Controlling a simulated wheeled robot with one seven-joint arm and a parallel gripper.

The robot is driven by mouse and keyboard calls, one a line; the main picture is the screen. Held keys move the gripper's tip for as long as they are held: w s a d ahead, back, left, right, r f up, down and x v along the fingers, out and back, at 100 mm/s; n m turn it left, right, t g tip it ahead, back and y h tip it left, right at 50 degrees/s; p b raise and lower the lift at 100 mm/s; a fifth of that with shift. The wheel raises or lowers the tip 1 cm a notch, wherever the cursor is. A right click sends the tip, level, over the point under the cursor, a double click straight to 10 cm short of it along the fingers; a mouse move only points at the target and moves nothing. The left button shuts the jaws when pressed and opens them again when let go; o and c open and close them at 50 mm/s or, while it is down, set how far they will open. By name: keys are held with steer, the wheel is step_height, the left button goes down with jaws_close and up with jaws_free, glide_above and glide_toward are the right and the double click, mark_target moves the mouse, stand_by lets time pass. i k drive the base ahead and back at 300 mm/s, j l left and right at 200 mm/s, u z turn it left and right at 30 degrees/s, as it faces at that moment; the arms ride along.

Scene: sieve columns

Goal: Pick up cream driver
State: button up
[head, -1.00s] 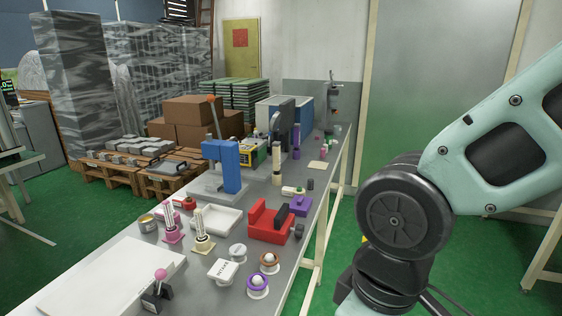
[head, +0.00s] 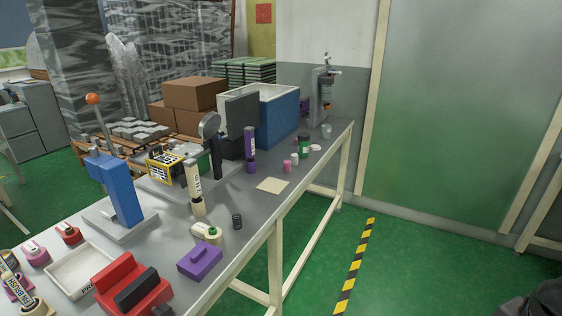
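A tall cream cylinder with dark lettering (head: 197,187), which looks like the cream driver, stands upright on the grey workbench (head: 262,208). A similar purple cylinder (head: 250,150) stands farther back to its right. A cream rounded piece with a green part (head: 207,233) lies in front of the cream cylinder. Another cream piece with lettering (head: 20,290) is cut off at the lower left. My gripper is not in view, so its distance from the cream cylinder is not shown.
A blue press (head: 122,190), red fixture (head: 130,288), purple block (head: 200,261) and white tray (head: 78,270) crowd the near bench. A small dark cylinder (head: 237,221) stands near its right edge. Open green floor with a striped line (head: 355,265) lies right of the bench.

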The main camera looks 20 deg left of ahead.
mark_target(191, 167)
steer(key=i+l+z, duration=0.2)
steer(key=i, duration=1.35)
steer(key=i+u, duration=0.9)
steer(key=u, duration=0.35)
steer(key=i+u, duration=0.1)
steer(key=u, duration=0.35)
steer(key=i+l+u, duration=0.1)
steer(key=u, duration=0.4)
steer(key=i+l+u, duration=0.15)
steer(key=u, duration=0.3)
steer(key=i+l+u, duration=0.1)
steer(key=u, duration=0.35)
steer(key=i+l+u, duration=0.25)
steer(key=u, duration=0.2)
